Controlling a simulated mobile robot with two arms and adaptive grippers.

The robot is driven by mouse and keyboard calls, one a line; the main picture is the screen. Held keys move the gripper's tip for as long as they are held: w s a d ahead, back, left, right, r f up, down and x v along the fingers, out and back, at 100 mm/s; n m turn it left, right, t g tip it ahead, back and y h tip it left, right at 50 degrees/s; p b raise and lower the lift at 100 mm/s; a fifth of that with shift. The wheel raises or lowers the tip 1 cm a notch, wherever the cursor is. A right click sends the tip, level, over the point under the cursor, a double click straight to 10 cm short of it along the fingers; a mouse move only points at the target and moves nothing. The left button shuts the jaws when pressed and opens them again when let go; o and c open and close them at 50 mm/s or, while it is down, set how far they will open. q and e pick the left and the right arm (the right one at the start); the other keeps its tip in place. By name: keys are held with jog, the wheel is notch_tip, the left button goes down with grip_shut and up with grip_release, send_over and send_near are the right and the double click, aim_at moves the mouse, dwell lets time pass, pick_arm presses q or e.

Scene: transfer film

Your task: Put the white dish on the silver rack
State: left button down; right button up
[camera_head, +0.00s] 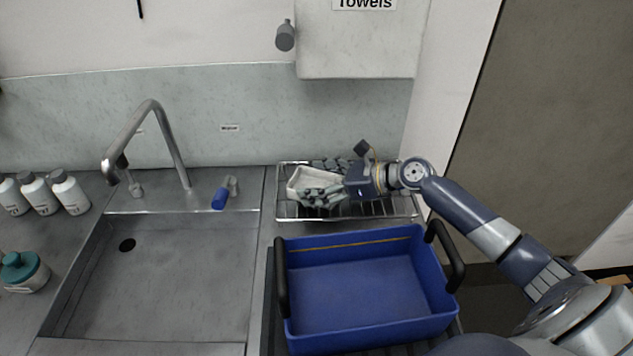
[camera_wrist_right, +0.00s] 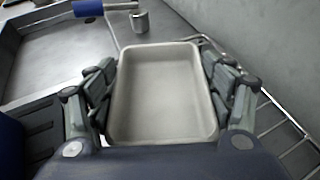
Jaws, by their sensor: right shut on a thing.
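The white dish (camera_head: 299,181) is a shallow rectangular tray. It is at the left part of the silver rack (camera_head: 379,209), over its wires; I cannot tell whether it touches them. My right gripper (camera_head: 322,190) is shut on the dish. In the right wrist view, the dish (camera_wrist_right: 163,92) sits between the two fingers of my right gripper (camera_wrist_right: 162,95), one on each side, and it is empty. The silver rack (camera_wrist_right: 272,110) shows behind and to the right of it there. The gripper hides part of the dish in the head view. My left gripper is not in view.
A blue bin (camera_head: 355,296) with black handles stands in front of the rack. A sink (camera_head: 170,280) with a tall faucet (camera_head: 165,130) lies to the left. A towel dispenser (camera_head: 360,40) hangs on the wall above the rack. White bottles (camera_head: 70,190) stand far left.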

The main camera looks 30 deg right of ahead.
jog(key=shift+f, duration=0.1)
jog(key=o, duration=0.9)
jog(key=shift+o, duration=0.9)
jog(key=b+v, duration=0.1)
jog(key=v, duration=1.1)
